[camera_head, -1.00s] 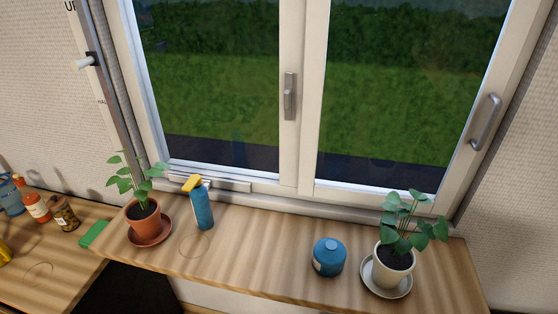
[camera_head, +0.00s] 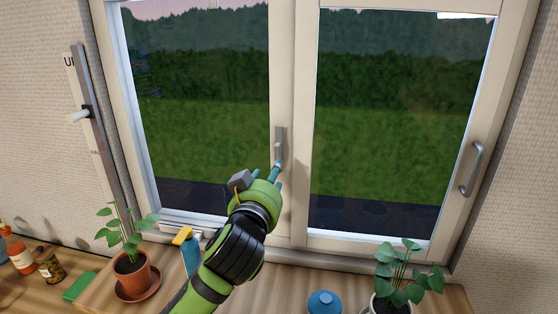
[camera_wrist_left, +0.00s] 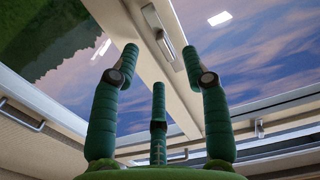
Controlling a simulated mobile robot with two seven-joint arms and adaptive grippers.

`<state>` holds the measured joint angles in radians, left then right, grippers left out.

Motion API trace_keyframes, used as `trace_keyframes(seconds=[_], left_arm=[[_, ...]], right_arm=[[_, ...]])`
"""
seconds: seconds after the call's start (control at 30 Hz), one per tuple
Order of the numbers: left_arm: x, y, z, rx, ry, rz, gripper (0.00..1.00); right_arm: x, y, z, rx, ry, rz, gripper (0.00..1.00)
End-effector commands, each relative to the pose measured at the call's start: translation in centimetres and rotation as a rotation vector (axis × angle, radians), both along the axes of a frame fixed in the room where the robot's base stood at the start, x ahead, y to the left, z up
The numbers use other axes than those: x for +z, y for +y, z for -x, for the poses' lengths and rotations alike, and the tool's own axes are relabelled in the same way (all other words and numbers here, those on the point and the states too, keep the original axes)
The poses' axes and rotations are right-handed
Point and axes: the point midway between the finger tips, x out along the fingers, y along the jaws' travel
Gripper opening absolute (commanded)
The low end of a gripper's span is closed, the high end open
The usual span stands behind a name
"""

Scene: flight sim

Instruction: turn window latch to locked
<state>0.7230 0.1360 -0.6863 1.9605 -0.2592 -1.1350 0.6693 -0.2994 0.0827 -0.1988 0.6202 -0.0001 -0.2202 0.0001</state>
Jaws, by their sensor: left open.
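The window latch (camera_head: 280,142) is a grey metal handle on a plate, mounted on the white centre stile of the window. It runs lengthwise along the stile, and its lower end is partly hidden by my fingers. In the left wrist view the latch (camera_wrist_left: 158,32) lies just beyond the fingertips. My left gripper (camera_head: 279,172) has a green hand and teal fingers, and is at the latch's lower end. In the left wrist view its fingers (camera_wrist_left: 160,60) are spread open with nothing between them. I cannot tell whether a fingertip touches the latch. My right gripper is not in view.
A potted plant (camera_head: 131,270) and a blue spray bottle (camera_head: 191,258) stand on the sill at left. A blue canister (camera_head: 324,303) and another plant (camera_head: 403,272) are at right. A bar handle (camera_head: 472,168) is on the right frame, a white lever (camera_head: 79,116) on the left rail.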

Motion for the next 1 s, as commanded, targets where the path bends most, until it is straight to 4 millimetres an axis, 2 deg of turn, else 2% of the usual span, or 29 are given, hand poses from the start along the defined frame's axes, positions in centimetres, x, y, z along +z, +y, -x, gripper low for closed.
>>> trace_keyframes(seconds=[0.03,0.13,0.6,0.8,1.0], left_arm=[[1.0,-0.3,-0.2,-0.003,-0.023,-0.002,0.46],[2.0,-0.7,-0.6,-0.007,-0.045,0.000,0.46],[2.2,-1.8,-6.2,-0.006,-0.044,0.000,0.46],[2.0,-2.0,-7.2,-0.007,-0.045,0.000,0.46],[1.9,-2.0,-7.3,-0.008,-0.045,0.001,0.46]], right_arm=[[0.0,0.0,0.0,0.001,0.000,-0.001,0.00],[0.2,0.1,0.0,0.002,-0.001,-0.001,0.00],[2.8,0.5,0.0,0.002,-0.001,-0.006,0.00],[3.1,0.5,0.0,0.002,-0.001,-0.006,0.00],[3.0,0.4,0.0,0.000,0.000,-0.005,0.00]])
